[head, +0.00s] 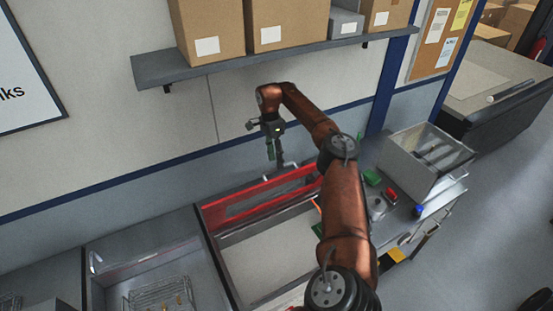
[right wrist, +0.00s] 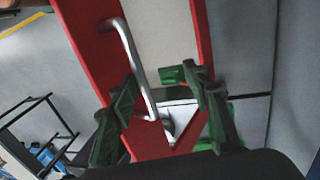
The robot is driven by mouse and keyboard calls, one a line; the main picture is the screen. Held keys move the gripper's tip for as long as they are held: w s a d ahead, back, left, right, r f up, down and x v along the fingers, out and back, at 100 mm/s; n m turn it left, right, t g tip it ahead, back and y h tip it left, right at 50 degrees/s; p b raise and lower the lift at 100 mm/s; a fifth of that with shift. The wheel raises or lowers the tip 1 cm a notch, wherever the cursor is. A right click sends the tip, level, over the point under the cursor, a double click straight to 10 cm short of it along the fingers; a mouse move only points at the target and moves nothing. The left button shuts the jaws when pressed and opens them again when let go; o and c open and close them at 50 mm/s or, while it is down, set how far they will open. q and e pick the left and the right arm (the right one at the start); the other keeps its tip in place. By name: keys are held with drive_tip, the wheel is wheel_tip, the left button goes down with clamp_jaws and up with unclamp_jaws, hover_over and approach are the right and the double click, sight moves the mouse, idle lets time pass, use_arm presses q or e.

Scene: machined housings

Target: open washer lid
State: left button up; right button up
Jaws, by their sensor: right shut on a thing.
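The washer lid (head: 225,211) is a red frame around a pale window. In the head view it stands raised along the back of the washer (head: 232,266), whose light interior shows below it. A silver bar handle (right wrist: 128,55) is on the lid (right wrist: 197,25) in the right wrist view. My right gripper (head: 274,158) is at the lid's upper edge. Its green fingers (right wrist: 165,100) straddle the lid's frame near one end of the handle and are shut on the lid. The exact contact is partly hidden. My left gripper is in neither view.
A shelf (head: 165,70) with cardboard boxes (head: 285,22) hangs on the wall above. To the right are a clear-sided box (head: 425,160) and small red and green items on a metal counter. To the left is a sink with a wire basket (head: 160,295).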

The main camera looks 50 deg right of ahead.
drive_tip(key=shift+f, duration=0.5)
drive_tip(key=a+v, duration=0.1)
drive_tip(key=v, duration=1.2)
drive_tip(key=shift+d, duration=0.45)
drive_tip(key=shift+d, duration=0.15)
